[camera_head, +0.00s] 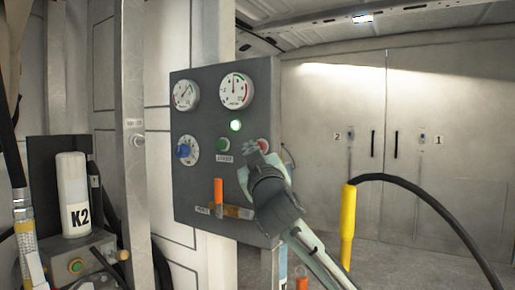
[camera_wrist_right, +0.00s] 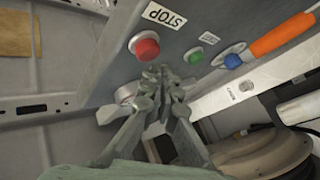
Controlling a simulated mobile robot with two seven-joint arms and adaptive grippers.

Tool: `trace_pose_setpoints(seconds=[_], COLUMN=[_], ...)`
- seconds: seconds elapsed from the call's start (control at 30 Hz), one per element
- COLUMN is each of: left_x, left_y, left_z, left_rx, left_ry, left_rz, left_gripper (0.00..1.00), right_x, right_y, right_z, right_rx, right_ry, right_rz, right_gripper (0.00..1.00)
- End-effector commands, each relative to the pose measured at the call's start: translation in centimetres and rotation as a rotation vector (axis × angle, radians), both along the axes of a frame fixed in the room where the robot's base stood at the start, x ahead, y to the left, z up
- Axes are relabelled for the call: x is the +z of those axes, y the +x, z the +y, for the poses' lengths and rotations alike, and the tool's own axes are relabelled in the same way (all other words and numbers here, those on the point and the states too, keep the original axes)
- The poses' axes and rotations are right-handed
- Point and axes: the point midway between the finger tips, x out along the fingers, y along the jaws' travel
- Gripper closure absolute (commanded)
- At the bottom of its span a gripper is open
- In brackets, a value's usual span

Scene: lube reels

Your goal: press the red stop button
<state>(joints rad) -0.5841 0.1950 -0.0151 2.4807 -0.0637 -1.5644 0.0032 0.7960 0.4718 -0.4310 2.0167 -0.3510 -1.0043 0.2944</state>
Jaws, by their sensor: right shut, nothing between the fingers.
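The red stop button (camera_wrist_right: 146,47) is a round red cap on the grey control panel (camera_head: 200,120), beside a white STOP label (camera_wrist_right: 165,14) in the wrist view. In the head view the red button (camera_head: 264,145) shows only in part behind my right gripper (camera_head: 253,149). My right gripper is shut and empty, with its fingertips in front of the panel close to the red button. In the wrist view the fingertips of my right gripper (camera_wrist_right: 163,74) appear just below and right of the button, and I see no clear contact. My left gripper is not in view.
A green button (camera_head: 223,145), a blue knob (camera_head: 184,151), an orange lever (camera_head: 218,190), two gauges (camera_head: 236,91) and a lit green lamp (camera_head: 235,125) are on the panel. A yellow nozzle with a black hose (camera_head: 348,225) stands right of my arm. A K2 canister (camera_head: 73,190) is at left.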

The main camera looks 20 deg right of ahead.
Motion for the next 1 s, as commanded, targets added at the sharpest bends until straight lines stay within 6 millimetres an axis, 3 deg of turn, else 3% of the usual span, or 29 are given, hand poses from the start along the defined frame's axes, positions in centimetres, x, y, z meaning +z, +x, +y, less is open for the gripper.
trace_pose_setpoints(seconds=[1.0], left_x=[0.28], left_y=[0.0], left_z=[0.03], left_rx=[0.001], left_ry=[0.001], left_rz=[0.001], left_gripper=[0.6], right_x=[-0.03], right_y=[0.79], right_z=[-1.0], right_rx=[-0.001], right_ry=[-0.001], right_rz=[0.001], right_gripper=[1.0])
